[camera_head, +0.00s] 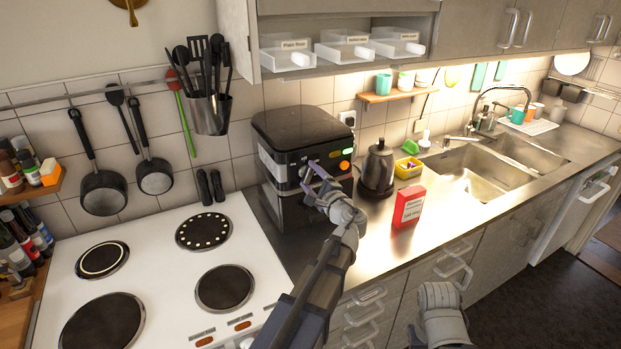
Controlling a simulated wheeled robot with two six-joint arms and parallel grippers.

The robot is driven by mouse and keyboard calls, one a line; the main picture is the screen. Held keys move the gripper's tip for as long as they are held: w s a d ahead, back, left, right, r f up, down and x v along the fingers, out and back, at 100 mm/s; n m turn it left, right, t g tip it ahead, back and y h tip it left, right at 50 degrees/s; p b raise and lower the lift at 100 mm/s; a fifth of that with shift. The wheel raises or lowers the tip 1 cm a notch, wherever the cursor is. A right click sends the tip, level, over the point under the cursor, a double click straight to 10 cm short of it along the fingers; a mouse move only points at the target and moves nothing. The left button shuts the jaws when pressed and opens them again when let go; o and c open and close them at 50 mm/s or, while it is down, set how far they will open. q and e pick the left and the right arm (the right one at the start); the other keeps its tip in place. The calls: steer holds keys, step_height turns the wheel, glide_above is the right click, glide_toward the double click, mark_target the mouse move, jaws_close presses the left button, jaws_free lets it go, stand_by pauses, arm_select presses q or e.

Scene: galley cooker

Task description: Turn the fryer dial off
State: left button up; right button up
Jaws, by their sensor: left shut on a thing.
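The fryer (302,132) is a black boxy appliance on the steel counter beside the cooker. Its front has a pale panel at the left and a green light (347,152) and an orange light (345,166) at the right. My left gripper (309,173) is at the fryer's front, left of the lights, with its purplish fingers against the front face. It is shut on the fryer dial, which is mostly hidden by the fingers, so its setting cannot be read. Part of my right arm shows at the bottom right; its gripper is out of view.
The white cooker (180,290) with dark hotplates lies left of the fryer. A black kettle (378,170), a red box (408,207) and a yellow tub (408,167) stand on the counter to the right. A sink (480,168) lies beyond. Open shelves with clear bins hang above.

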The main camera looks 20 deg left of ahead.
arm_select(q)
steer(key=shift+n, duration=2.3)
steer(key=shift+f, duration=0.1)
steer(key=o, duration=1.3)
steer(key=shift+s+d, duration=0.1)
steer(key=v, duration=0.7)
steer(key=shift+s+d, duration=0.15)
steer(key=shift+d, duration=0.05)
steer(key=s+d+f+n+g+h, duration=0.2)
steer(key=s+d+f+g+h, duration=0.25)
steer(key=s+d+f, duration=0.45)
steer(key=s+d+f+n+g+h, duration=0.2)
steer(key=s+d+f+g+h, duration=0.25)
steer(key=s+f, duration=0.4)
steer(key=s+d+f+h, duration=0.1)
steer(key=d, duration=0.2)
steer(key=s+d+f+g+h, duration=0.1)
steer(key=s+d, duration=0.1)
steer(key=d, duration=0.1)
steer(key=s+d+f+g+h, duration=0.1)
steer(key=s+d+f+h, duration=0.1)
steer(key=d, duration=0.1)
steer(key=shift+s+f, duration=0.1)
steer(key=shift+s, duration=0.1)
